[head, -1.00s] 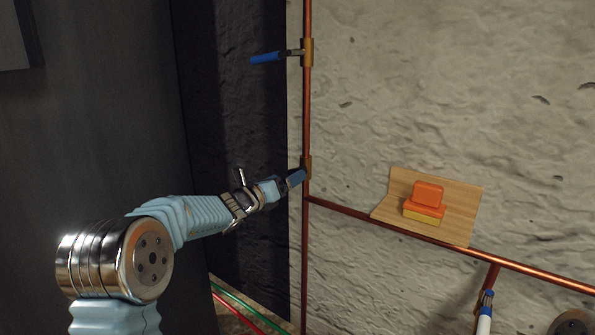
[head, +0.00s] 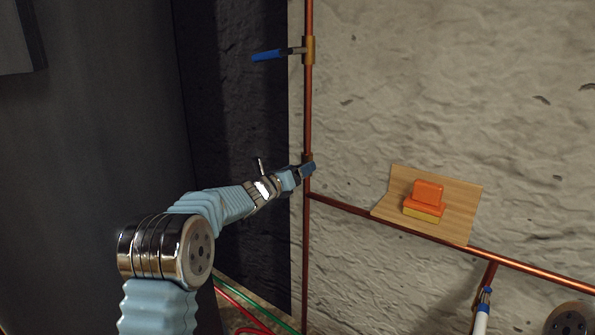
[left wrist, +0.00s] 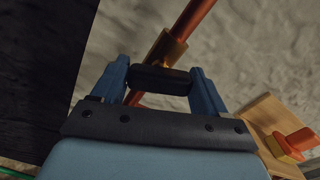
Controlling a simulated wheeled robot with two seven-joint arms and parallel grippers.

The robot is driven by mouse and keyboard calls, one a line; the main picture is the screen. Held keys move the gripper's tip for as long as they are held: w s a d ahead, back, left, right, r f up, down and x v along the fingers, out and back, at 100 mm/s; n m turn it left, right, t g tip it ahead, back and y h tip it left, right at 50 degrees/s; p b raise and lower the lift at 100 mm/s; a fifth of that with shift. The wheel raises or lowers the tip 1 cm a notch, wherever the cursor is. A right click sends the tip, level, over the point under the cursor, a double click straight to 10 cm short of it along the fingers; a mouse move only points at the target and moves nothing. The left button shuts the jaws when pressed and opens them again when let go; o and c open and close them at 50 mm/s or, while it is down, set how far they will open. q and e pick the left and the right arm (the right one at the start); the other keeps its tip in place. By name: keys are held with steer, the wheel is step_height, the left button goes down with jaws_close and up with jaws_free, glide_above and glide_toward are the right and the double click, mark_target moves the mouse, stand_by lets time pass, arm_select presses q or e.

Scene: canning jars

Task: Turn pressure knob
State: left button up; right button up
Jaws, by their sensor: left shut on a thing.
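The lower brass valve fitting (left wrist: 172,46) sits on the vertical copper pipe. In the left wrist view, a dark bar-shaped knob (left wrist: 160,79) lies just in front of it, between my two blue fingers. My left gripper (head: 309,170) is at this fitting in the head view, and it also shows in the left wrist view (left wrist: 160,84), shut on the dark knob. In the head view my fingers mostly cover the knob and fitting. A second brass fitting (head: 308,50) higher up the pipe has a blue lever (head: 269,55) pointing left. My right gripper is not in view.
A wooden shelf (head: 462,208) with an orange and yellow block (head: 425,199) is on the wall to the right. A sloping copper pipe (head: 540,274) runs below it. A white and blue object (head: 483,310) stands at lower right. Red and green hoses lie at the bottom.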

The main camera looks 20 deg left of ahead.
arm_select(q)
steer(key=shift+f+m+b, duration=0.15)
steer(key=shift+m+b, duration=0.35)
steer(key=shift+b, duration=0.35)
steer(key=shift+c, duration=0.2)
steer(key=m+b, duration=0.5)
steer(key=b, duration=0.2)
steer(key=shift+a+f+m, duration=0.1)
steer(key=shift+m, duration=0.3)
steer(key=m+b, duration=0.2)
steer(key=m, duration=0.1)
steer(key=shift+r+m+b, duration=0.2)
steer(key=shift+m+b, duration=0.8)
steer(key=shift+m, duration=0.7)
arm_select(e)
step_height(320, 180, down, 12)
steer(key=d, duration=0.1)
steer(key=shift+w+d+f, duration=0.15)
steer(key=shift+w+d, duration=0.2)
arm_select(q)
steer(key=o, duration=1)
steer(key=shift+c, duration=0.2)
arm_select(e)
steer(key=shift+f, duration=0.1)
